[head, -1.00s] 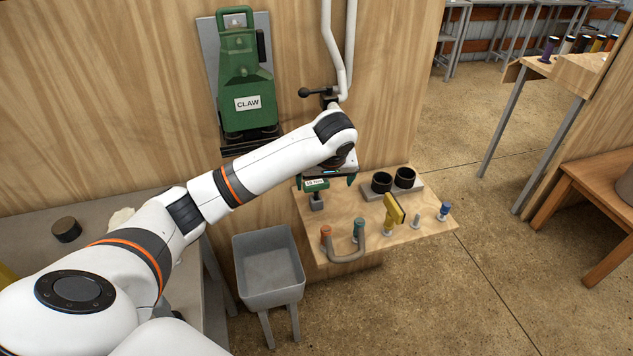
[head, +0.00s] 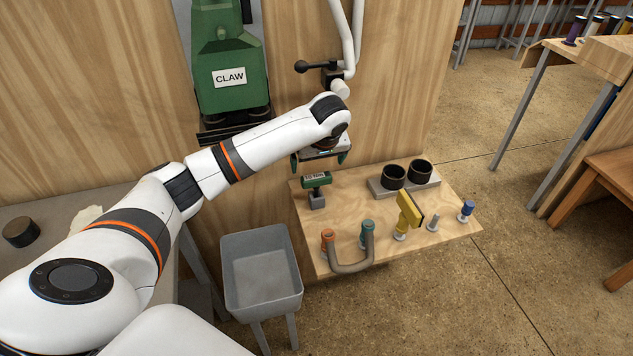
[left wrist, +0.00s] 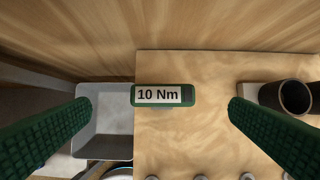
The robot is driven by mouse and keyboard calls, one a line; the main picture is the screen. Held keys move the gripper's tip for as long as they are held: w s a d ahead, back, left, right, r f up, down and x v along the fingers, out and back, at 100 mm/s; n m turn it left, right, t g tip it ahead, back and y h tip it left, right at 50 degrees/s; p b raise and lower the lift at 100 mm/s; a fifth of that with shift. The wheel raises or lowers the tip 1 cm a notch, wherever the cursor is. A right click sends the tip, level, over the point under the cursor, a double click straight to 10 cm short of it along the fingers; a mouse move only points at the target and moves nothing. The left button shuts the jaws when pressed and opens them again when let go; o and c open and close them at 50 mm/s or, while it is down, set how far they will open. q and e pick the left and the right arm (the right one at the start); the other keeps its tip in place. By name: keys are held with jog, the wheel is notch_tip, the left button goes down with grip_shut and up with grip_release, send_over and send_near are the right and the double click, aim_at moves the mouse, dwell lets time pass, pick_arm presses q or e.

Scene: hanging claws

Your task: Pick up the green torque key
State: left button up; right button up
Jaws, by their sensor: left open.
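The green torque key (head: 316,181) stands upright in a grey holder at the left back of the wooden shelf (head: 352,205). Its label reads "10 Nm" in the left wrist view, where the key (left wrist: 163,95) lies between the two fingers and beyond them. My left gripper (head: 320,160) is open, with green fingers pointing down, just above the key and not touching it. In the left wrist view the left gripper (left wrist: 160,112) has a wide gap on both sides of the key. My right gripper is not in view.
A grey bin (head: 262,275) stands left of the shelf. Two black cups (head: 407,174) sit at the shelf's back right. A yellow tool (head: 408,214), a grey U-shaped hose (head: 352,264) and a blue-topped peg (head: 466,210) stand along its front. The wooden wall rises close behind.

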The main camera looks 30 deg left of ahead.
aim_at(316, 176)
pick_arm(q)
jog(key=x, duration=0.8)
jog(key=shift+w+d+f+p, duration=0.1)
jog(key=shift+d+f+p, duration=0.15)
jog(key=shift+f+p, duration=0.05)
jog(key=c, duration=1.1)
